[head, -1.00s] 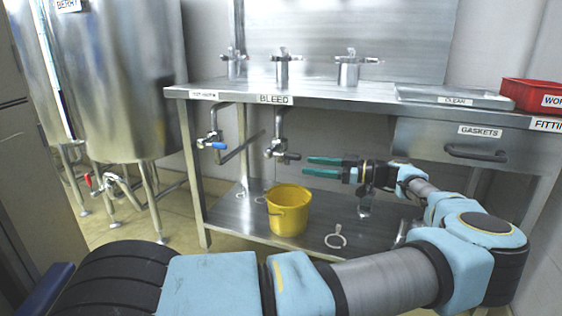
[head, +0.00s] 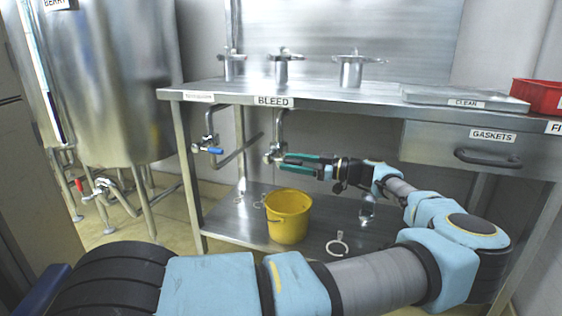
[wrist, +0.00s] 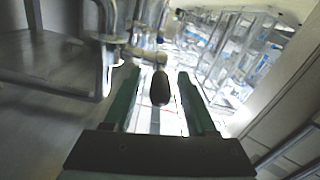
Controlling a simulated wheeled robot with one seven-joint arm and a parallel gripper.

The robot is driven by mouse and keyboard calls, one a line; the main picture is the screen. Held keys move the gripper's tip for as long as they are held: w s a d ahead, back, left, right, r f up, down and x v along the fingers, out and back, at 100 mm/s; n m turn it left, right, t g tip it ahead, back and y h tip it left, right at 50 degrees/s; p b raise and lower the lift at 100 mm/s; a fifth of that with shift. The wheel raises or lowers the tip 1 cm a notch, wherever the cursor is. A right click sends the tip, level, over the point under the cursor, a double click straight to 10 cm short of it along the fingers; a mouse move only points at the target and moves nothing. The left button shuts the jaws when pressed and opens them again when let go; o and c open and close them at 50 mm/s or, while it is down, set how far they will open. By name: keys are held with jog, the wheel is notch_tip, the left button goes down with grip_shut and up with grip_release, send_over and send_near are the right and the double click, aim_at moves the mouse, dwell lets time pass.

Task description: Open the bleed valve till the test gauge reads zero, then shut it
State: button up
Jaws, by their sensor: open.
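The bleed valve (head: 274,154) hangs on a pipe under the bench label "BLEED". Its metal body also shows in the wrist view (wrist: 146,52). My gripper (head: 283,161) is at the valve from the right, with its green fingers spread. In the wrist view its fingers (wrist: 158,76) stand either side of the valve's dark handle (wrist: 160,90), with a visible gap on each side. In the head view the fingers cover most of that handle. I cannot make out a test gauge dial or its reading in either view.
A second valve with a blue handle (head: 208,150) is just left. A yellow bucket (head: 288,218) stands on the lower shelf (head: 225,226) below the bleed valve, with a metal ring clamp (head: 337,245) beside it. The steel bench top (head: 320,93) is above my gripper.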

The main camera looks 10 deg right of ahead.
aim_at(284, 161)
jog(key=shift+x, duration=1.8)
grip_shut()
